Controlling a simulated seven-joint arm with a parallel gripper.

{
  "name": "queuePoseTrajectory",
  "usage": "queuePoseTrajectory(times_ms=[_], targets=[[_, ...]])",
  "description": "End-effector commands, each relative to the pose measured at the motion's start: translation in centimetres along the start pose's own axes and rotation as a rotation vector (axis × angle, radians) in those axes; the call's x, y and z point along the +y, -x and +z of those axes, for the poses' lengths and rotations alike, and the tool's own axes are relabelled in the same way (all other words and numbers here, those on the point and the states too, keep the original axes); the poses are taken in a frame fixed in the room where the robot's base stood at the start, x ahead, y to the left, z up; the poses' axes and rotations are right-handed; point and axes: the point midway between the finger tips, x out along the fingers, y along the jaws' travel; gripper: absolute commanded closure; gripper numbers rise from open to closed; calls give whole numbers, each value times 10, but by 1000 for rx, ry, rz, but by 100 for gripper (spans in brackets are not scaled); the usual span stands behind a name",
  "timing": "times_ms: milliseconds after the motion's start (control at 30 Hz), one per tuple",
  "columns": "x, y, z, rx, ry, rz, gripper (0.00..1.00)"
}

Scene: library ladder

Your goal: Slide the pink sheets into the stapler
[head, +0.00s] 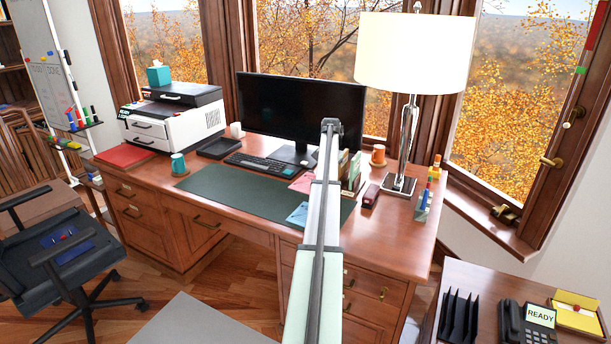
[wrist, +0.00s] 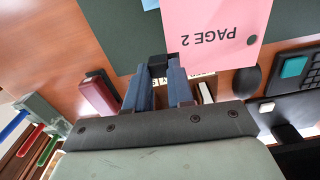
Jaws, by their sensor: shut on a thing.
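The pink sheets (wrist: 218,30) lie flat-looking over the desk in the wrist view, the top one marked "PAGE 2". A pink edge shows left of my arm in the head view (head: 302,183). My gripper (wrist: 158,68) is shut on the near corner of the pink sheets, between its dark blue fingers. The grip itself is partly hidden by the fingertips. The dark red stapler (head: 371,195) rests on the desk to the right of my arm. It also shows left of the fingers in the wrist view (wrist: 98,95), apart from the sheets.
A green desk mat (head: 235,192) lies left of my arm, with a light blue sheet (head: 298,214) near its right end. Upright books (head: 353,172) stand close behind my arm. The lamp (head: 408,140) and a pen holder (head: 422,206) stand right of the stapler. The front right desktop is clear.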

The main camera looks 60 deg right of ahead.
Motion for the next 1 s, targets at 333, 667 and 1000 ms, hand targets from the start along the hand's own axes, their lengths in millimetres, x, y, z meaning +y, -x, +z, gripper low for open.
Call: queuePoseTrajectory(times_ms=[333,667,1000], targets=[[139,2,-29,5,-146,-2,100],[231,3,-24,6,-212,-2,100],[246,2,1,0,-10,0,100]])
